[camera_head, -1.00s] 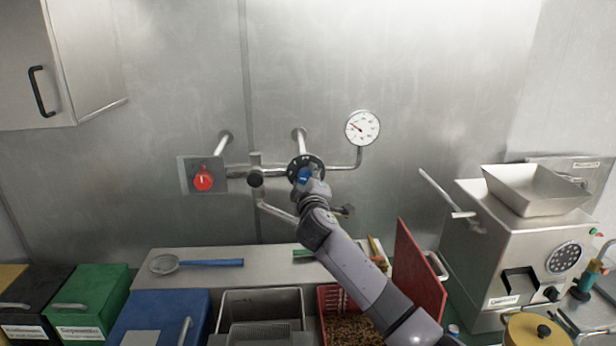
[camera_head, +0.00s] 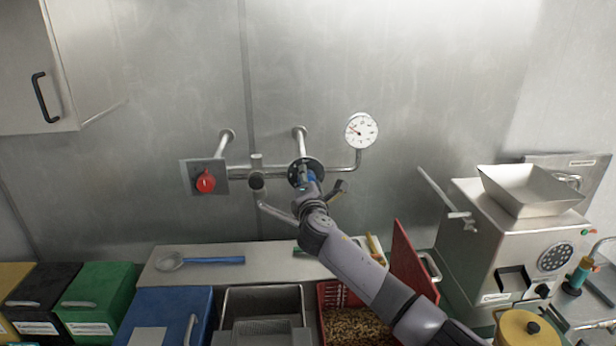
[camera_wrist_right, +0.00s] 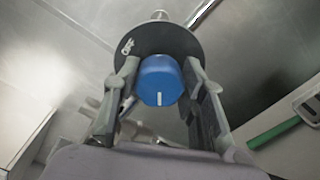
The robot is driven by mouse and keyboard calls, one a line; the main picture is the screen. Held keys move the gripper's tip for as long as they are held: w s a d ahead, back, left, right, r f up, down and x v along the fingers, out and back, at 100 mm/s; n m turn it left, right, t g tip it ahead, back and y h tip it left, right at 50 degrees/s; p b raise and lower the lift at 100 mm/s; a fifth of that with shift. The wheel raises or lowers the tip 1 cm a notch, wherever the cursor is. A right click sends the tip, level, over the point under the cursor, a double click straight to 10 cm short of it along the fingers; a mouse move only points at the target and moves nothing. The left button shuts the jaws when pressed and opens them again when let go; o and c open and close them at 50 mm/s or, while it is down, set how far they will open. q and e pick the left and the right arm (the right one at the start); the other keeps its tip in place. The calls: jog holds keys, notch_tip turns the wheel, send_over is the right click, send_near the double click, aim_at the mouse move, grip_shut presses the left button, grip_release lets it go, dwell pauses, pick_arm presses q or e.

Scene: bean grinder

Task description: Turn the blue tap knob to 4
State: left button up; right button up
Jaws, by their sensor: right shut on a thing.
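The blue tap knob (camera_wrist_right: 160,80) sits at the centre of a dark round dial plate (camera_wrist_right: 188,43) in the right wrist view. A white mark on the knob's face points down in that view. In the head view the dial plate (camera_head: 318,166) is on the wall pipe, and the knob is mostly hidden by my right gripper (camera_head: 308,182). My right gripper also shows in the wrist view (camera_wrist_right: 160,88), with one finger on each side of the knob, shut on it. The dial's numbers are too small or hidden to read. My left gripper is not in view.
A red knob (camera_head: 205,181) is on a plate to the left. A pressure gauge (camera_head: 361,130) is up to the right. Below are a blue-handled strainer (camera_head: 170,262), bins and a red crate (camera_head: 326,300). A grinder (camera_head: 520,250) stands at right.

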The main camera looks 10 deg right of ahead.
jog(key=n, duration=0.3)
jog(key=shift+n, duration=0.3)
jog(key=n, duration=0.4)
jog(key=shift+a, duration=0.1)
jog(key=shift+n, duration=0.3)
jog(key=shift+f, duration=0.1)
jog(key=o, duration=1.2)
jog(key=s, duration=1.2)
jog(key=shift+a, duration=0.4)
